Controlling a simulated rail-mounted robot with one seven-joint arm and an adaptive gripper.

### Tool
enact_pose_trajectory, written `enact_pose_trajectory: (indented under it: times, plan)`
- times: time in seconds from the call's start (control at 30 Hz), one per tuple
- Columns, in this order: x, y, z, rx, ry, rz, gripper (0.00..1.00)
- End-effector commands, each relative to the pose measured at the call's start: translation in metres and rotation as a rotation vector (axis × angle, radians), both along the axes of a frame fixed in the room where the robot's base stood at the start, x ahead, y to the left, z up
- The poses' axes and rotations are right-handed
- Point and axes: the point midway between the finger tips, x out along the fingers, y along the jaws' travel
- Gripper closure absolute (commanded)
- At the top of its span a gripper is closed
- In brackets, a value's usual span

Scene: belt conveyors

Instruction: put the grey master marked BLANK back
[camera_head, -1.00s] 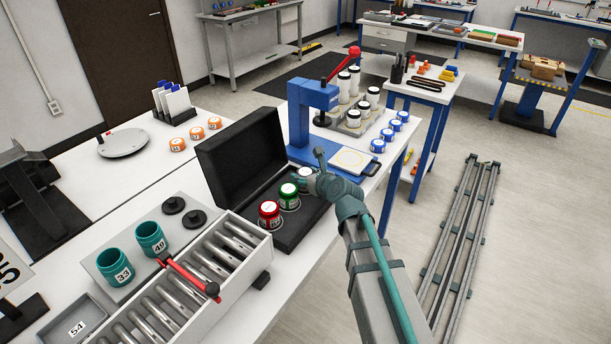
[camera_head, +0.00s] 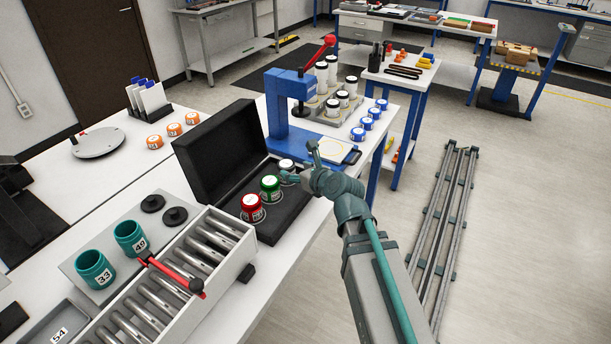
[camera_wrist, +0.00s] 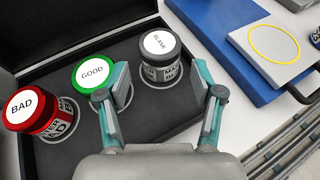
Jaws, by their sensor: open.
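The grey master marked BLANK (camera_wrist: 160,60) stands upright in the right end of the open black case (camera_head: 295,205); in the head view its white top (camera_head: 286,164) shows just left of my gripper. My gripper (camera_wrist: 168,85) is open and empty, its fingers apart on the near side of the grey master, and I see nothing between them holding it. The green master marked GOOD (camera_wrist: 92,76) stands beside it, close to my left finger. The red master marked BAD (camera_wrist: 36,112) stands tilted in the view at the left end of the case.
A blue press (camera_head: 290,110) with a yellow-ringed plate (camera_head: 330,150) stands just beyond the case. A drawer of metal cylinders (camera_head: 200,250) and teal jars (camera_head: 96,268) are at the near left. Blue-lidded jars (camera_head: 367,122) stand right of the press.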

Motion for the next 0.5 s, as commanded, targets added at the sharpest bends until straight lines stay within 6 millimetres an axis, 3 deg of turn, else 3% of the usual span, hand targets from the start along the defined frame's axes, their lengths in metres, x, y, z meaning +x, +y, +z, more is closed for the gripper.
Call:
enact_pose_trajectory:
  times: [0.07,0.5]
  plan:
    - [-0.0193,-0.0108,0.0068,0.001,-0.003,-0.002,0.34]
    - [-0.0205,-0.0139,0.0078,0.004,-0.006,0.011,0.34]
